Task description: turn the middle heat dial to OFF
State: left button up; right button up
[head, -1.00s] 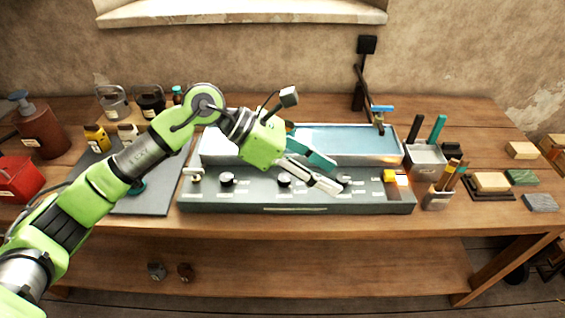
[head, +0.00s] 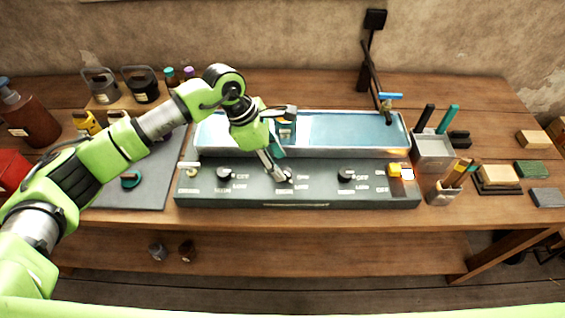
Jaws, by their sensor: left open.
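The grey control panel (head: 320,194) lies along the front of the workbench with a row of black dials. The middle heat dial (head: 288,175) is mostly covered by my left gripper (head: 277,171), so its pointer cannot be read. My left gripper is open and points down with its fingers at the middle dial. Whether the fingers touch it cannot be told. The left dial (head: 225,173) and the right dial (head: 346,174) are uncovered. My right gripper is not in view.
A metal basin (head: 355,133) sits behind the panel. A yellow switch (head: 395,170) is at the panel's right end, and a small brass knob (head: 190,171) at its left. A grey tool holder (head: 434,150) stands to the right. The bench front edge below the panel is clear.

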aim_at(284, 172)
pick_arm(q)
jog(key=shift+x, duration=1.05)
jog(key=shift+s+d+f+p, duration=0.1)
jog(key=shift+d+f+p, duration=0.1)
jog(key=shift+f+p, duration=0.1)
jog(key=shift+f, duration=0.2)
jog(key=c, duration=1.1)
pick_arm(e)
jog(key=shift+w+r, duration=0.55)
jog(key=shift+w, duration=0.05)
